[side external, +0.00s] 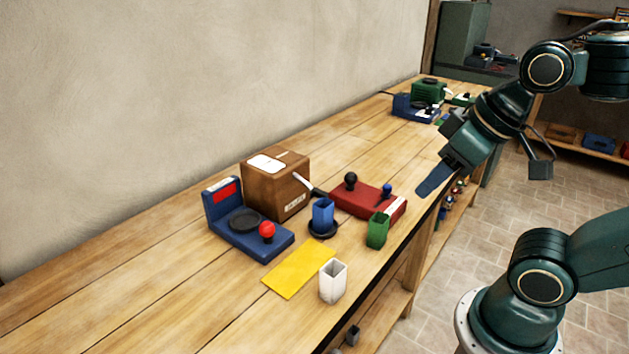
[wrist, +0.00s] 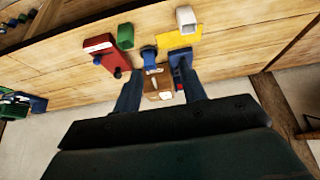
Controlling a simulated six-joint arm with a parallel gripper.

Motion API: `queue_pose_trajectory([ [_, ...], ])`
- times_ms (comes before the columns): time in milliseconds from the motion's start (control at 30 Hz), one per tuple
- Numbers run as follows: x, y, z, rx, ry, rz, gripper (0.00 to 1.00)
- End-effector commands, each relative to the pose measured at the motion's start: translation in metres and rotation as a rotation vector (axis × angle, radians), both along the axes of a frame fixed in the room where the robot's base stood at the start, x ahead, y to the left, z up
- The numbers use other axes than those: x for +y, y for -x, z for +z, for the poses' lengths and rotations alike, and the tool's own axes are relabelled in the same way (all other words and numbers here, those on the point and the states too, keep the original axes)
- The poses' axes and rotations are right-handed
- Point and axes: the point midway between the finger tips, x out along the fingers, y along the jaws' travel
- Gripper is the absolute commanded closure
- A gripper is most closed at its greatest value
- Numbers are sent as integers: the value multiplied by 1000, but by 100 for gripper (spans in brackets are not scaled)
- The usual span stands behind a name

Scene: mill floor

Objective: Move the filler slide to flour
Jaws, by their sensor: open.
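A red block (side external: 367,200) with a black knob (side external: 351,179) and a smaller blue knob (side external: 387,188) sits on the bench; a pale strip marks its right end. Behind it to the left stands a brown box (side external: 273,187) with labels and a pale lever-like part. I cannot tell which of these carries the filler slide, and no flour marking is readable. My gripper (side external: 432,185) is open and empty, above the bench's front edge to the right of the red block, touching nothing. In the wrist view, the red block (wrist: 103,44) lies beyond my open gripper (wrist: 157,70).
A blue unit (side external: 250,232) with a red knob stands left. A blue cup (side external: 322,214), green cup (side external: 377,230) and white cup (side external: 333,281) stand near a yellow sheet (side external: 299,269). More devices (side external: 415,107) sit at the far end. The bench between is clear.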

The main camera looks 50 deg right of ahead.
Motion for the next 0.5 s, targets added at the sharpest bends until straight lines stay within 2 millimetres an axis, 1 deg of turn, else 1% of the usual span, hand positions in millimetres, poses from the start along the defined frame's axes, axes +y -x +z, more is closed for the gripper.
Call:
queue_pose_trajectory([
  [67,0,0,0,0,0,0,58],
  [133,0,0,0,0,0,0,55],
  [267,-1,-2,1,3,5,4,55],
  [367,-3,-6,3,14,16,14,55],
  [500,-10,-19,7,43,49,47,55],
])
